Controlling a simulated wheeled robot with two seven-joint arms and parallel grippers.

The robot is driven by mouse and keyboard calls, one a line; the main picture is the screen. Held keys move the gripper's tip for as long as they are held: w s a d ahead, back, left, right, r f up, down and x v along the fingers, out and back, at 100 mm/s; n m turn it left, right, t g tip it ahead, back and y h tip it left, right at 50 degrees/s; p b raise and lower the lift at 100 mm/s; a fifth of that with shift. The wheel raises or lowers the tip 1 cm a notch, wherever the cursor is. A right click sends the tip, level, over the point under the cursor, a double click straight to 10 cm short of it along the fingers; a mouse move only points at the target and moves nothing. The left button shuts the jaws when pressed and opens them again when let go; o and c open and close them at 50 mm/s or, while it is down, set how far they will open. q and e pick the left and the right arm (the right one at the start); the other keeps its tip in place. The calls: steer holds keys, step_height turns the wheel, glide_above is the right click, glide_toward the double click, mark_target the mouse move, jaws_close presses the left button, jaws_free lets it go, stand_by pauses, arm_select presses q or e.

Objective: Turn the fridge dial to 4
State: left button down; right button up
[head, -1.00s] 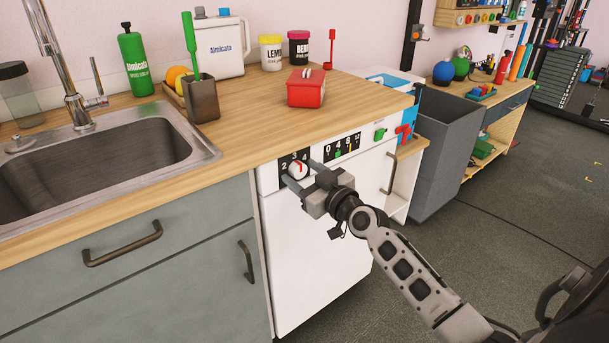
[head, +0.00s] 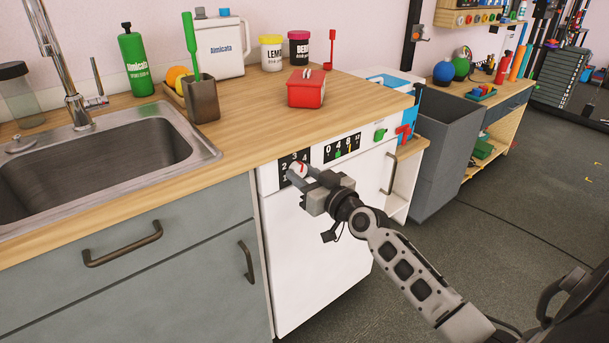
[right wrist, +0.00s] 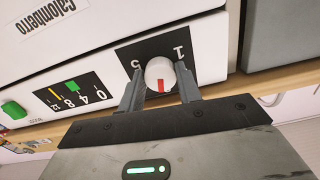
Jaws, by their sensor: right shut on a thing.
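The fridge dial (head: 296,169) is a white round knob with a red mark, on a black number plate at the upper left of the white fridge front (head: 315,235). My right gripper (head: 301,174) is shut on it, one finger on each side. In the right wrist view the dial (right wrist: 160,73) sits between the fingertips (right wrist: 158,78). Its red mark points down in that picture, with 5 at the left and 1 at the right of the plate. The other numbers are hidden there. In the head view 2, 3 and 4 show above the dial. My left gripper is out of view.
A second scale with a yellow marker (head: 350,146) and a green knob (head: 380,134) are to the right on the same panel. The wooden counter (head: 240,115) overhangs above. A fridge handle (head: 390,172) is farther right.

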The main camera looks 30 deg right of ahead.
steer(key=m, duration=0.4)
steer(key=shift+m, duration=0.3)
steer(key=m, duration=0.3)
steer(key=shift+a+m+p, duration=0.1)
steer(key=shift+m+p, duration=0.25)
steer(key=shift+m, duration=0.35)
steer(key=o, duration=1)
steer(key=s+d+b, duration=0.1)
steer(key=s, duration=1.5)
steer(key=shift+d, duration=0.15)
